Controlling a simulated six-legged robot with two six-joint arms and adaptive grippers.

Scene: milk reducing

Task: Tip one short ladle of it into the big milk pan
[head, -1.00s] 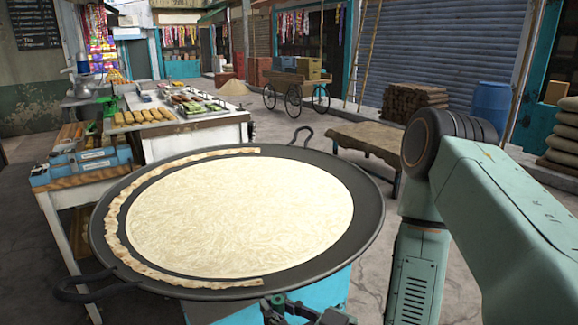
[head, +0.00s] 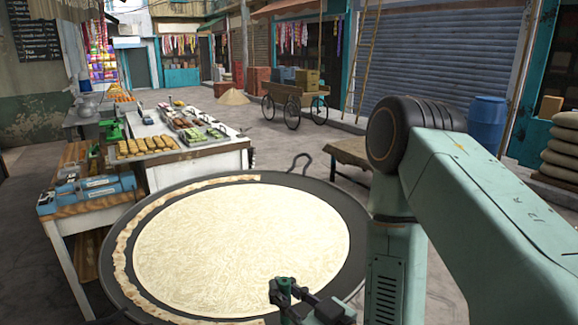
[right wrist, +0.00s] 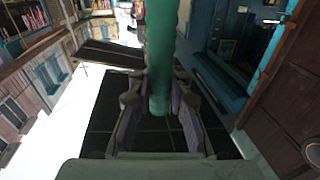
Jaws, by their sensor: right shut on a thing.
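The big milk pan (head: 362,240) is a wide, dark, shallow pan. Pale, creamy milk (head: 240,240) fills its middle, and a wrinkled tan skin (head: 122,250) lies along its left and far edge. My right gripper (head: 287,296) is at the pan's near side, in front of the milk in the picture. It is shut on a green upright handle (head: 284,284), which also shows between the fingers in the right wrist view (right wrist: 161,50). I cannot see a ladle bowl or what it holds. My left gripper is not in view.
A white stall table (head: 205,158) with trays of sweets stands behind the pan at left. A low wooden bench (head: 350,153) stands behind the pan at right. A cart (head: 293,95) is farther back.

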